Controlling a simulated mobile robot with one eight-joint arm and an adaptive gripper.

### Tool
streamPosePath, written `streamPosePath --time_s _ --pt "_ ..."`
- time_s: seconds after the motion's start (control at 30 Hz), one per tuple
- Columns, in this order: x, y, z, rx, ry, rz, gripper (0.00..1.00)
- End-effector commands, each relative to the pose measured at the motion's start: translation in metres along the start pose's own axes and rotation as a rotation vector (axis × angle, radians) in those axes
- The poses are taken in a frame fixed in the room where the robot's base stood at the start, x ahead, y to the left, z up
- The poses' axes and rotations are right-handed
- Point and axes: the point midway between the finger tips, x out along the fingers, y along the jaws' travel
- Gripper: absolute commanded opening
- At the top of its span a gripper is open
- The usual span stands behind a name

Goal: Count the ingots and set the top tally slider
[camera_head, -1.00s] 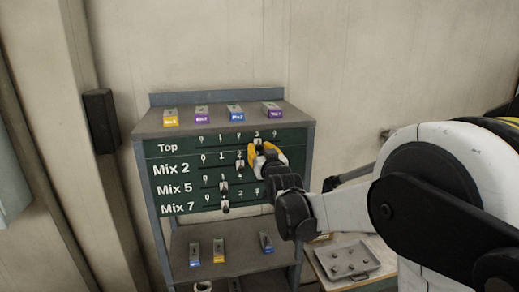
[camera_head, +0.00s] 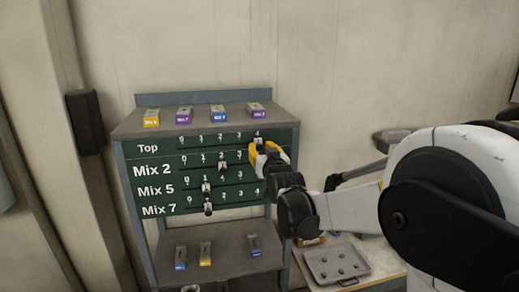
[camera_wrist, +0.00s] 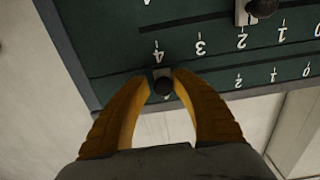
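The tally board (camera_head: 185,145) has rows Top, Mix 2, Mix 5 and Mix 7. The top slider (camera_head: 259,142) stands at the 4 mark. My gripper (camera_head: 262,150) is at the right end of the top row, and its yellow fingers close around the slider's dark knob (camera_wrist: 163,86) in the wrist view. The Mix 2 slider (camera_head: 222,167) stands at 2; those of Mix 5 (camera_head: 206,188) and Mix 7 (camera_head: 208,209) are near 1. Spaced along the top shelf are a yellow-labelled ingot (camera_head: 151,118), a purple one (camera_head: 184,115), a blue one (camera_head: 219,115) and another purple one (camera_head: 258,109).
The lower shelf (camera_head: 225,250) holds a few more ingots at left, centre and right. A grey tray (camera_head: 318,269) with several small round things lies on a table at the lower right. A black box (camera_head: 85,122) is on the wall at left.

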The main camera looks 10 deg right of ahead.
Motion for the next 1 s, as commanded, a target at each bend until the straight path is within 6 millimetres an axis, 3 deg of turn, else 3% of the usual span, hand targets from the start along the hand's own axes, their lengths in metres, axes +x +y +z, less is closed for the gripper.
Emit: streamPosePath --time_s 0.43,0.8,1.0 --pt "-0.008 -0.001 -0.001 0.0 0.001 -0.002 0.45" --pt "-0.085 0.0 0.0 0.0 0.001 0.0 0.45" --pt "-0.113 0.0 0.0 0.0 0.001 0.001 0.45"
